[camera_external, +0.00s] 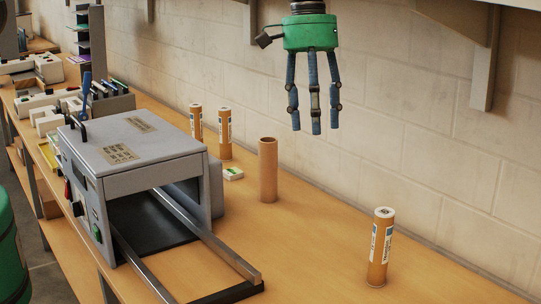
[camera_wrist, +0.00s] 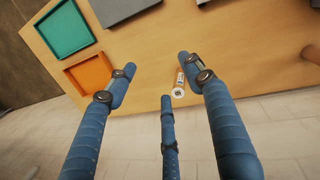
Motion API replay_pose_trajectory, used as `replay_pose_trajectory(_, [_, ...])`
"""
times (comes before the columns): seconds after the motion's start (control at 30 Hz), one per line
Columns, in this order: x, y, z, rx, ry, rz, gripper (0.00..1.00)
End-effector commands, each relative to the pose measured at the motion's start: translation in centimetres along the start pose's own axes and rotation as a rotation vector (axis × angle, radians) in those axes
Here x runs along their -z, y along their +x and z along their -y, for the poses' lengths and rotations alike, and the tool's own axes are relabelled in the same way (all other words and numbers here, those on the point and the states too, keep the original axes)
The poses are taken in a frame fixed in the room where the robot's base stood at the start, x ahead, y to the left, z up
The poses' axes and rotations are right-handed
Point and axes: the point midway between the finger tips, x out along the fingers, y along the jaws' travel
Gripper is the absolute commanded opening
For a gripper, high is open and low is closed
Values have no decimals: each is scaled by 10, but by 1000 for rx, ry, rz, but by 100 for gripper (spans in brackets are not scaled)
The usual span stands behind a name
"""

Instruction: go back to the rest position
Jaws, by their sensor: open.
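My gripper (camera_external: 315,130) has a green body and three blue fingers. In the external view it hangs in the air above the bench, with its fingers pointing down. The fingers are spread apart and nothing is between them. In the wrist view my gripper (camera_wrist: 158,85) also shows open and empty. A capped cardboard tube with a white label (camera_external: 381,247) stands upright on the bench, right of and below the gripper. A small labelled tube (camera_wrist: 179,85) shows beyond the fingertips in the wrist view.
A grey laminator (camera_external: 140,150) with metal rails stands on the wooden bench (camera_external: 320,245). A plain brown tube (camera_external: 268,170) and two labelled tubes (camera_external: 225,133) stand behind it. The wrist view shows a teal tray (camera_wrist: 66,30) and an orange tray (camera_wrist: 90,75). A wall shelf is at upper right.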

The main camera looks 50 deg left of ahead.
Motion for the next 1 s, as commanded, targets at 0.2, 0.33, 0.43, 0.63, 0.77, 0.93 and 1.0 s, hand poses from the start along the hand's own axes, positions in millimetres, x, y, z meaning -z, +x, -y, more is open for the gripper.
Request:
replay_pose_trajectory(0.2, [7, -42, 56, -25, 38, -54, 52])
replay_pose_trajectory(0.33, [6, -64, 90, -35, 61, -85, 52])
replay_pose_trajectory(0.43, [5, -78, 116, -41, 81, -110, 52])
replay_pose_trajectory(0.63, [-2, -104, 169, -51, 118, -162, 52])
replay_pose_trajectory(0.77, [-10, -116, 204, -53, 141, -195, 52])
replay_pose_trajectory(0.93, [-22, -129, 249, -54, 172, -240, 52])
replay_pose_trajectory(1.0, [-28, -132, 268, -53, 185, -258, 52])
